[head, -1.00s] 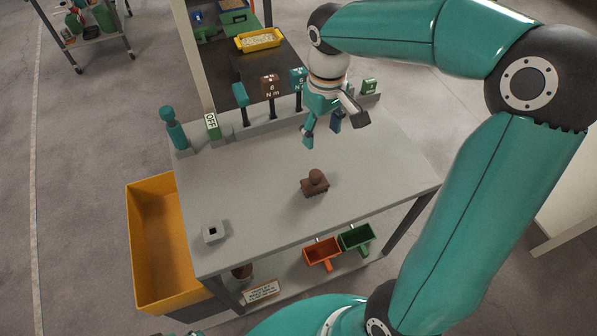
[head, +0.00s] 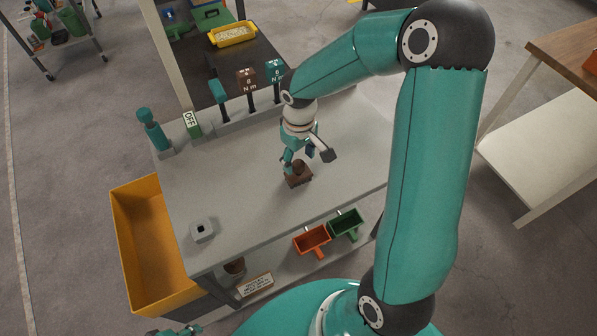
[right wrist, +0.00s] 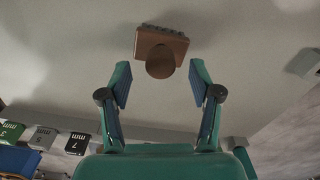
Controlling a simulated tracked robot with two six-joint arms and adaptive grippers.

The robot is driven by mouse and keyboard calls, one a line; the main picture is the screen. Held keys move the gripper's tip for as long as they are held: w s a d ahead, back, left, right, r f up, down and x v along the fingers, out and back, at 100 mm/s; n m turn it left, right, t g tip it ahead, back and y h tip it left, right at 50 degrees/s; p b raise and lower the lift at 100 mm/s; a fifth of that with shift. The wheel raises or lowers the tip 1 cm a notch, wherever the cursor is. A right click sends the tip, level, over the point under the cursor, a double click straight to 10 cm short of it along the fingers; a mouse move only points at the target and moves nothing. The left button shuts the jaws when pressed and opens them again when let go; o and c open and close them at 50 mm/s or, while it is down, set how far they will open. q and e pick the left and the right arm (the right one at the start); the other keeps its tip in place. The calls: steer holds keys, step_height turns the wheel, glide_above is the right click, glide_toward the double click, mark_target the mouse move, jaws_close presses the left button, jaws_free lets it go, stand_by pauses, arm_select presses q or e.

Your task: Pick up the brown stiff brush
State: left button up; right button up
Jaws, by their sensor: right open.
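The brown stiff brush (head: 298,178) stands on the grey bench top, bristles down and its round knob up. In the right wrist view the brush (right wrist: 162,45) lies just beyond the fingertips, its knob roughly centred between them. My right gripper (head: 301,158) is open and empty, close above and beside the brush in the head view. Its two fingers (right wrist: 160,75) are spread wide in the wrist view, with no clear contact on the brush. A small teal and grey part at the bottom left edge of the head view seems to be my left gripper (head: 178,331), mostly cut off.
A grey socket block (head: 203,231) sits at the bench's front left. Torque tools (head: 247,82) and an OFF block (head: 192,124) line the back edge. A yellow bin (head: 150,245) stands left. Orange (head: 312,240) and green (head: 346,224) trays are below the front edge.

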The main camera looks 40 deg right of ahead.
mark_target(299, 164)
step_height(299, 164, down, 3)
steer(key=shift+f, duration=0.2)
jaws_close()
stand_by(0.3)
